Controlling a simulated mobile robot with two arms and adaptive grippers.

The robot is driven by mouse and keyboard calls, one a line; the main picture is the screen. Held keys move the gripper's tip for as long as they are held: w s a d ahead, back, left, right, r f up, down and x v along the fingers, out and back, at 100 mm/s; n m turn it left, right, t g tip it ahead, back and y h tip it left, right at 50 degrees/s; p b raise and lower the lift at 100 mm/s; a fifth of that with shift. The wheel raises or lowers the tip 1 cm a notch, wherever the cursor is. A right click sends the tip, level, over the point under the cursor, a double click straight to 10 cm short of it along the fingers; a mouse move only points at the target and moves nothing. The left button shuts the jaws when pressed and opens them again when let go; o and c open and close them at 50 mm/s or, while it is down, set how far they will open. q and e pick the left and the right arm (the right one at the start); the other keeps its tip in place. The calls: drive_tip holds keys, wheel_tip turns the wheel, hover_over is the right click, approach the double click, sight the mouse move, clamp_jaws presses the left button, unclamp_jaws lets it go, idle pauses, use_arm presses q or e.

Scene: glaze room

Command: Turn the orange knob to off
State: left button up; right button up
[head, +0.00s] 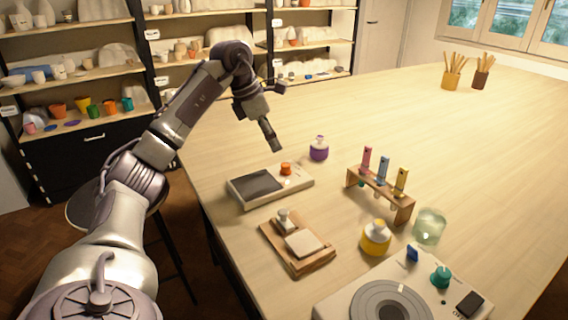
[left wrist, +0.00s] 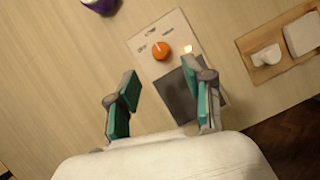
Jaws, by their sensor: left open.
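The orange knob (head: 286,169) stands on the far right part of a cream control box (head: 299,185) with a dark flat plate (head: 257,182). In the left wrist view the knob (left wrist: 161,51) sits on the panel, with small labels around it that are too blurred to read surely. Its pointer direction cannot be told. A small light (left wrist: 188,48) glows beside it. My left gripper (head: 271,138) hangs above and behind the box, apart from the knob. In the left wrist view its fingers (left wrist: 163,90) are spread and empty. My right gripper is not in view.
A purple bottle (head: 319,149) stands close behind the knob. A wooden board with a white block (head: 303,243) lies in front of the box. A test tube rack (head: 380,194), yellow jar (head: 375,239) and wheel device (head: 400,295) stand to the right.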

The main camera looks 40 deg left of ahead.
sight(285, 164)
use_arm(q)
drive_tip(key=x, duration=0.8)
drive_tip(key=shift+w+d, duration=0.1)
clamp_jaws()
